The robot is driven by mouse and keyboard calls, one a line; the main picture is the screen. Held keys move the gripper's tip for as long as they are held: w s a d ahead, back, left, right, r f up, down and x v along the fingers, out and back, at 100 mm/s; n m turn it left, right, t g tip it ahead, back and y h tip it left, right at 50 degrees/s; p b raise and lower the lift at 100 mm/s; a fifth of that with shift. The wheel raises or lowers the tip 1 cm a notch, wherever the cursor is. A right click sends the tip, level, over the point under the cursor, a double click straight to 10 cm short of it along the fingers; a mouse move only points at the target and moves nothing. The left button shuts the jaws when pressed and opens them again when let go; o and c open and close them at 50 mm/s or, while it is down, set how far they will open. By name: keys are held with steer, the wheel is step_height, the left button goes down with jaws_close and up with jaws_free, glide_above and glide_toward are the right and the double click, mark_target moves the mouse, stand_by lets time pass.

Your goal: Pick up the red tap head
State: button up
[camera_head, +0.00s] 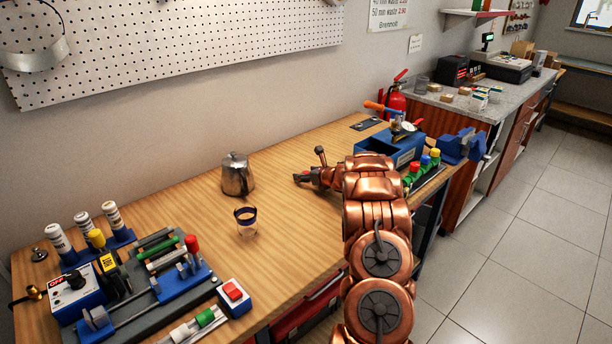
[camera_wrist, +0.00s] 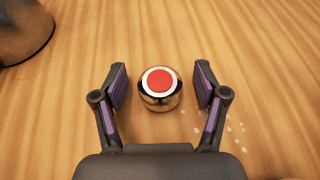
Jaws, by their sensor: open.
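The red tap head (camera_wrist: 160,82) stands on the wooden workbench in the wrist view. It has a round red disc on top, a white ring around the disc and a shiny metal body. My gripper (camera_wrist: 161,88) is open, with one finger on each side of the tap head and a visible gap on both sides. In the head view my gripper (camera_head: 306,179) is low over the middle of the workbench (camera_head: 290,235); I cannot make out the tap head there, where the gripper and arm seem to hide it.
A metal pot (camera_head: 237,176) and a glass cup with a dark rim (camera_head: 246,223) stand left of my gripper. A blue toolbox (camera_head: 388,150) and a blue vise (camera_head: 462,146) are to the right. A crowded tool board (camera_head: 150,290) fills the near left.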

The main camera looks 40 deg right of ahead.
steer(key=shift+c, duration=0.4)
steer(key=c, duration=1.2)
steer(key=shift+r, duration=0.1)
